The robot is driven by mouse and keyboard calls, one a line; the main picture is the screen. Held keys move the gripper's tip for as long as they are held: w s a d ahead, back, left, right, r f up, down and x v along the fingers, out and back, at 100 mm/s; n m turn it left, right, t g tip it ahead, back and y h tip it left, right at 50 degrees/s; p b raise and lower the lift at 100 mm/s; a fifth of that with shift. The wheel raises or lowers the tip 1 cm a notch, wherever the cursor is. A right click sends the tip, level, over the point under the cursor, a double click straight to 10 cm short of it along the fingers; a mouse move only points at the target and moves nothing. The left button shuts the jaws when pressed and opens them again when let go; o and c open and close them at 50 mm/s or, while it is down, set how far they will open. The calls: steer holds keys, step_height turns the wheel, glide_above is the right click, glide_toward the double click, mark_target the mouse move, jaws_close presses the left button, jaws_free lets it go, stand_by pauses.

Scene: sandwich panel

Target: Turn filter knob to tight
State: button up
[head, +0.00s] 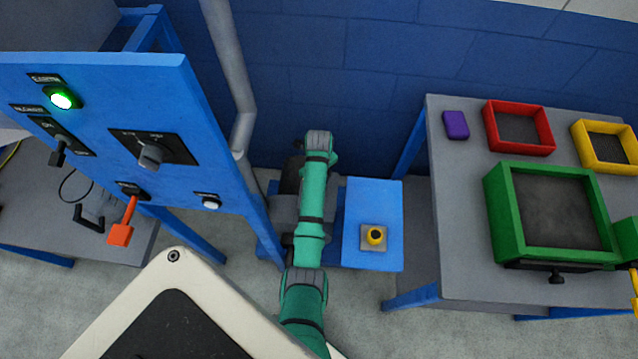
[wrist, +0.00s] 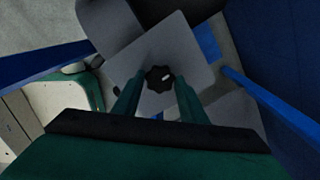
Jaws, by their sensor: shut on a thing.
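A dark, lobed knob (wrist: 157,80) sits on a light grey plate (wrist: 190,50) in the wrist view; I take it to be the filter knob. A short white mark on the knob points to the right and slightly up. My gripper (wrist: 160,92) has one green finger on each side of the knob and is shut on it. In the head view my green arm (head: 312,195) reaches over a grey unit (head: 290,208) beside the blue panel. The arm hides the knob there, and no tight or loose label is readable.
A blue panel (head: 90,120) with a lit green lamp, switches and an orange lever stands at the left. A grey table (head: 465,230) with coloured trays is at the far right. A grey pipe (head: 243,130) rises behind.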

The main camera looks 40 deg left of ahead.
steer(key=shift+w+m, duration=0.1)
steer(key=shift+m, duration=0.4)
steer(key=o, duration=1.1)
steer(key=shift+c, duration=0.2)
step_height(320, 180, up, 11)
steer(key=shift+f, duration=0.1)
